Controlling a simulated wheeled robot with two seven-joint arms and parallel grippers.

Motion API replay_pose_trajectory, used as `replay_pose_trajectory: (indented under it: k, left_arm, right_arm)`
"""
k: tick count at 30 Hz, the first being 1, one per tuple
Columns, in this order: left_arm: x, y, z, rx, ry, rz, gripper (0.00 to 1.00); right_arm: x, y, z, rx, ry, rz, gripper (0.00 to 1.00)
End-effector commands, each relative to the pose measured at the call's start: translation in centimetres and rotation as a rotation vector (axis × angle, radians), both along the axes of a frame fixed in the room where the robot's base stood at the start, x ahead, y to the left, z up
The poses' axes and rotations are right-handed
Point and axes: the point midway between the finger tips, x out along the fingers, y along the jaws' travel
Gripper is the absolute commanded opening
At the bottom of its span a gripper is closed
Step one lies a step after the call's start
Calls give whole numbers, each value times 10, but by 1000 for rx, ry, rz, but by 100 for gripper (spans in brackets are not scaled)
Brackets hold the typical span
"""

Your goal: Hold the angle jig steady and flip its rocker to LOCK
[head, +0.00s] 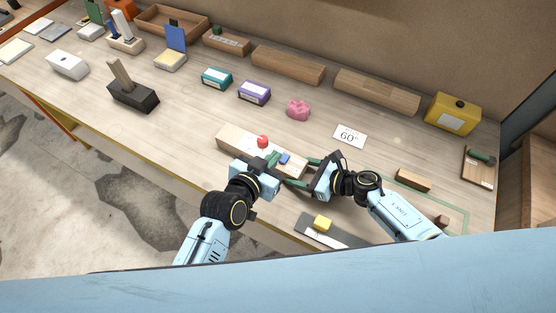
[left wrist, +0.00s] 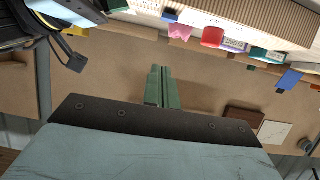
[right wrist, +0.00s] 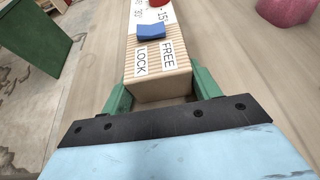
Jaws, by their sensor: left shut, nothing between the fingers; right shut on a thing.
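The angle jig (head: 236,143) is a long tan block with a white top on the workbench. It has a red knob (head: 262,141) and a blue rocker (head: 285,158) near its right end. In the right wrist view the rocker (right wrist: 150,31) sits above the printed FREE and LOCK labels; I cannot tell which side is down. My right gripper (head: 306,172) is shut on that end of the jig, a green finger on each side. My left gripper (head: 274,159) is shut and empty beside the rocker. In the left wrist view its fingertips (left wrist: 161,70) are apart from the rocker (left wrist: 170,15).
A "60°" card (head: 349,136) and a pink object (head: 298,110) lie behind the jig. Purple (head: 254,92) and teal (head: 216,78) boxes stand farther back.

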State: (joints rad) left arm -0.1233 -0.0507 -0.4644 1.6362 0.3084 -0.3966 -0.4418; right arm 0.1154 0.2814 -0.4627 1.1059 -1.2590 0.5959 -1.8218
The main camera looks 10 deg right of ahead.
Motion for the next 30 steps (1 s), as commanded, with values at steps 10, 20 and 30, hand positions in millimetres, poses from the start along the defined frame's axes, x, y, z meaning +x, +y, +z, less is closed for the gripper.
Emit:
replay_pose_trajectory:
  k: [10,20,30]
  left_arm:
    - [25,-17,-34,4,3,-1,0]
    - [23,-16,-53,1,-1,1,0]
    - [22,-15,-57,4,-1,-2,0]
  right_arm:
    - [0,0,0,0,0,0,21]
    - [0,0,0,0,0,-1,21]
    - [0,0,0,1,-1,-1,21]
